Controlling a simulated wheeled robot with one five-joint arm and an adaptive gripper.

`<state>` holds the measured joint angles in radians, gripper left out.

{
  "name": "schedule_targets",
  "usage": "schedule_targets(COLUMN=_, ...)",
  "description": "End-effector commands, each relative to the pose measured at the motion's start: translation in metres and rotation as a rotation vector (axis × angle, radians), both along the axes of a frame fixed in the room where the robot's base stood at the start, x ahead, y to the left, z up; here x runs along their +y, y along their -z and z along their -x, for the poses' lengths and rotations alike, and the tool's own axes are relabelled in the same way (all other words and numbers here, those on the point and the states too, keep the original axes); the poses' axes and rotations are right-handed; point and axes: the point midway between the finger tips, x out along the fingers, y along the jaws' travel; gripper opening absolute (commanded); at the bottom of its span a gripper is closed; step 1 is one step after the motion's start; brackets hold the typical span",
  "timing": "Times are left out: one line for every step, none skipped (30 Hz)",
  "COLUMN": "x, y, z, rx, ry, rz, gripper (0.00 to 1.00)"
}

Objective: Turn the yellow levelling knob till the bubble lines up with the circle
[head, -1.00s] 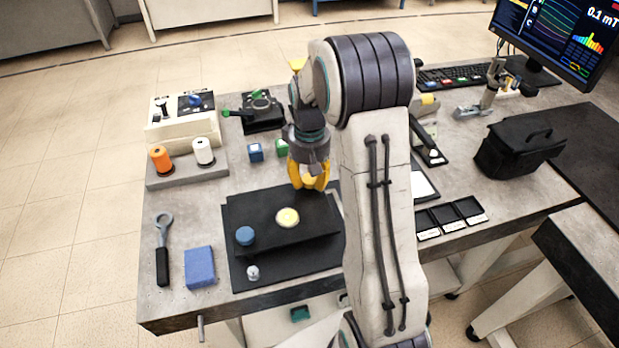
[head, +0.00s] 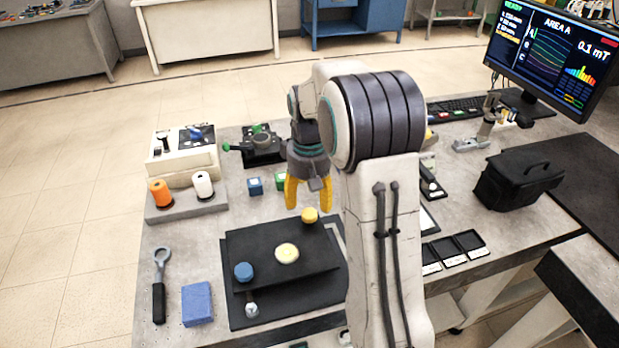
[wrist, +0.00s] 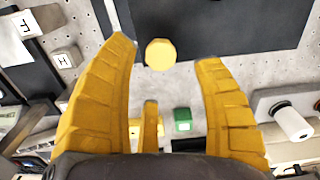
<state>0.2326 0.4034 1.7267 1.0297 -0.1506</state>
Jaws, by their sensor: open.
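The yellow levelling knob (head: 310,215) stands at the far edge of the black tilting plate (head: 262,242). A pale yellow round bubble level (head: 287,253) sits mid-plate; its bubble and circle are too small to read. My gripper (head: 308,207) is open and empty, with its yellow fingers spread just above the knob. In the wrist view the knob (wrist: 160,54) shows between the two fingertips, with a gap on either side.
A blue knob (head: 243,271) is at the plate's near left corner. Orange and white spools (head: 161,193) stand at left. A blue block (head: 197,303) and a wrench (head: 159,285) lie at front left. Small blue and green cubes (head: 255,186) are behind the plate.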

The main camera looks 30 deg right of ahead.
Motion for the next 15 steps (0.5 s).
schedule_targets(x=0.0, y=-0.01, z=0.0, rx=-0.004, ry=0.0, rz=0.001, gripper=0.61)
schedule_targets(x=0.0, y=-0.015, z=-0.001, rx=-0.005, ry=0.0, rz=0.001, gripper=0.61)
schedule_targets(x=0.0, y=-0.021, z=-0.001, rx=-0.004, ry=0.0, rz=0.001, gripper=0.61)
schedule_targets(x=0.0, y=-0.026, z=-0.001, rx=-0.003, ry=0.0, rz=0.001, gripper=0.61)
schedule_targets(x=0.0, y=-0.03, z=-0.001, rx=-0.003, ry=0.0, rz=0.0, gripper=0.61)
schedule_targets(x=0.0, y=-0.036, z=-0.001, rx=-0.002, ry=0.0, rz=0.0, gripper=0.61)
schedule_targets(x=0.0, y=-0.04, z=-0.001, rx=-0.003, ry=0.0, rz=0.0, gripper=0.61)
schedule_targets(x=-0.001, y=-0.043, z=-0.001, rx=-0.002, ry=0.001, rz=0.0, gripper=0.61)
schedule_targets(x=-0.001, y=-0.047, z=-0.001, rx=-0.002, ry=0.001, rz=0.0, gripper=0.61)
schedule_targets(x=-0.001, y=-0.05, z=-0.001, rx=-0.002, ry=0.001, rz=0.0, gripper=0.61)
schedule_targets(x=-0.001, y=-0.053, z=-0.001, rx=-0.001, ry=0.001, rz=0.0, gripper=0.61)
schedule_targets(x=-0.001, y=-0.056, z=-0.001, rx=0.0, ry=0.001, rz=0.0, gripper=0.61)
schedule_targets(x=-0.001, y=-0.058, z=-0.001, rx=0.0, ry=0.001, rz=0.0, gripper=0.61)
schedule_targets(x=-0.001, y=-0.06, z=-0.001, rx=0.0, ry=0.001, rz=0.0, gripper=0.61)
schedule_targets(x=-0.001, y=-0.061, z=-0.001, rx=0.001, ry=0.001, rz=0.0, gripper=0.61)
